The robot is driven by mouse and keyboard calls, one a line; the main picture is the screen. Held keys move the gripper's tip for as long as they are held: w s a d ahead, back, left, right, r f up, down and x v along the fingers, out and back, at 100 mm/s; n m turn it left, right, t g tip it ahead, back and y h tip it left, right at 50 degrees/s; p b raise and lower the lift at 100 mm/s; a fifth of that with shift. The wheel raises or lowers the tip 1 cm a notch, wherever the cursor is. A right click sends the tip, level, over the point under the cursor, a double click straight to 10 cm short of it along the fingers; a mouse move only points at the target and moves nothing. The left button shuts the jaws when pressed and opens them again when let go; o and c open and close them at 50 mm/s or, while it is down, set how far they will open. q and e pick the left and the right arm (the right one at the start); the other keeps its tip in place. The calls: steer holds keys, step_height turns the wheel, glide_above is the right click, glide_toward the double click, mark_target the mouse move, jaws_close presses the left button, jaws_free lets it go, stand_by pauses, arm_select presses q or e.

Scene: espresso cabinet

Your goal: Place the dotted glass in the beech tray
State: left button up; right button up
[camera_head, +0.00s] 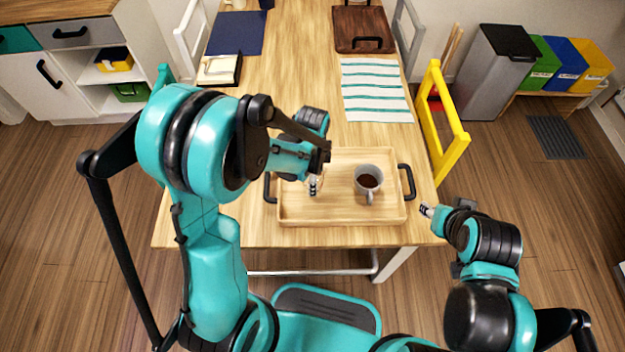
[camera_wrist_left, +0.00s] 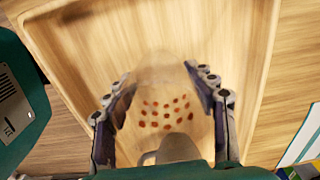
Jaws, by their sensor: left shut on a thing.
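The clear dotted glass (camera_wrist_left: 163,113), with red-brown dots, is between the fingers of my left gripper (camera_wrist_left: 163,112) in the left wrist view. The gripper is shut on it. In the head view my left gripper (camera_head: 314,185) is over the left half of the beech tray (camera_head: 340,215), and the arm hides most of the glass. I cannot tell whether the glass touches the tray floor. The tray has black handles and lies on the table. My right gripper (camera_head: 426,210) is off the table's right front corner, too small to read.
A grey mug (camera_head: 369,180) with dark drink stands in the tray's right half; it also shows in the left wrist view (camera_wrist_left: 178,148). A striped cloth (camera_head: 376,90) lies behind the tray. A yellow chair (camera_head: 437,125) stands at the table's right side.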

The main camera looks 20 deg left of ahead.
arm_select(q)
steer(key=shift+f, duration=0.15)
steer(key=o, duration=1.3)
